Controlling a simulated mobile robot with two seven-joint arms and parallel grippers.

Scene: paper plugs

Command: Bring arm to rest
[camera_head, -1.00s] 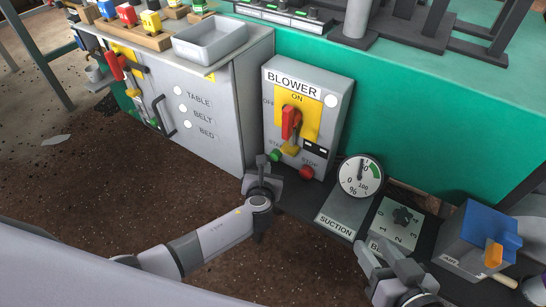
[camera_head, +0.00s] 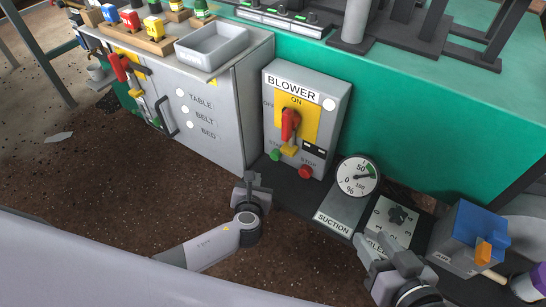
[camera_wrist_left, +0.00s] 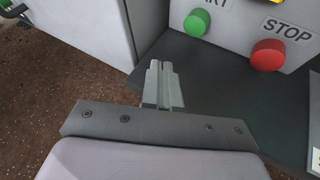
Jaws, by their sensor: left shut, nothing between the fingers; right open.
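My left gripper (camera_head: 252,184) is in front of the blower box, above the dark floor, with its arm reaching in from the lower left. In the left wrist view its two fingers (camera_wrist_left: 162,84) are together with nothing between them, below the green START button (camera_wrist_left: 197,22) and red STOP button (camera_wrist_left: 268,55). It touches neither button. My right gripper (camera_head: 371,245) is open at the lower right, beside the numbered dial plate (camera_head: 390,222), and covers part of its label. I cannot tell whether it touches the plate.
The grey blower box (camera_head: 341,110) has a red lever (camera_head: 290,124) on a yellow plate. A suction gauge (camera_head: 357,177) stands right of it. A blue-topped box (camera_head: 476,232) is at far right. A grey cabinet (camera_head: 222,130) stands left. The brown floor (camera_head: 110,200) is open.

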